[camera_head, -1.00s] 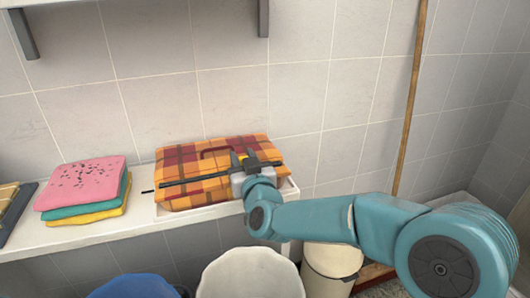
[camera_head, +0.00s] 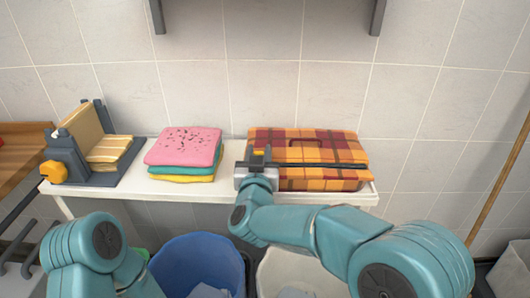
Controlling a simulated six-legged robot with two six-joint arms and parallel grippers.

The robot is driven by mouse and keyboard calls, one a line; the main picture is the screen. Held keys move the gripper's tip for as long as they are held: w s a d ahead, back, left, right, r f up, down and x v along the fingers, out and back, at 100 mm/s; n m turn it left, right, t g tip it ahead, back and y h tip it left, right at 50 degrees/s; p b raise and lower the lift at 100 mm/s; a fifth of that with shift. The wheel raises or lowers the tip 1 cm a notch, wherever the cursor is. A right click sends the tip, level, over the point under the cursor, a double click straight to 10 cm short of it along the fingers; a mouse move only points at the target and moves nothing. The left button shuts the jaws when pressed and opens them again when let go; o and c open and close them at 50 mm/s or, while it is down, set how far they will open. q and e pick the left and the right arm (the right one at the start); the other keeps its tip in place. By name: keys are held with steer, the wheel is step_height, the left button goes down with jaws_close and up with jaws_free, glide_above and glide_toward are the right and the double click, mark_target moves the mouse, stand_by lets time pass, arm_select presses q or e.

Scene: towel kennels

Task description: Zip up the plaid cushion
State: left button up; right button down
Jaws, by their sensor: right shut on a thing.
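The plaid cushion (camera_head: 322,147) in orange, yellow and dark red lies on the white shelf at the back wall. A dark zip line (camera_head: 320,165) runs along its front side. My right gripper (camera_head: 258,158) is at the cushion's left end, at the left end of the zip line. It is shut on the zip pull, which its fingers mostly hide. The zip line shows to the right of the gripper. My left arm shows at the lower left, but its gripper is not in view.
A stack of folded towels (camera_head: 183,147), pink on top, lies left of the cushion. A blue bin (camera_head: 198,258) and a white bin (camera_head: 300,270) stand below the shelf. A wooden pole (camera_head: 500,180) leans at the right.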

steer(key=shift+a, duration=0.1)
steer(key=c, duration=0.8)
jaws_free()
steer(key=shift+c, duration=0.2)
steer(key=s, duration=1.6)
steer(key=shift+s+d, duration=0.15)
steer(key=shift+d, duration=0.15)
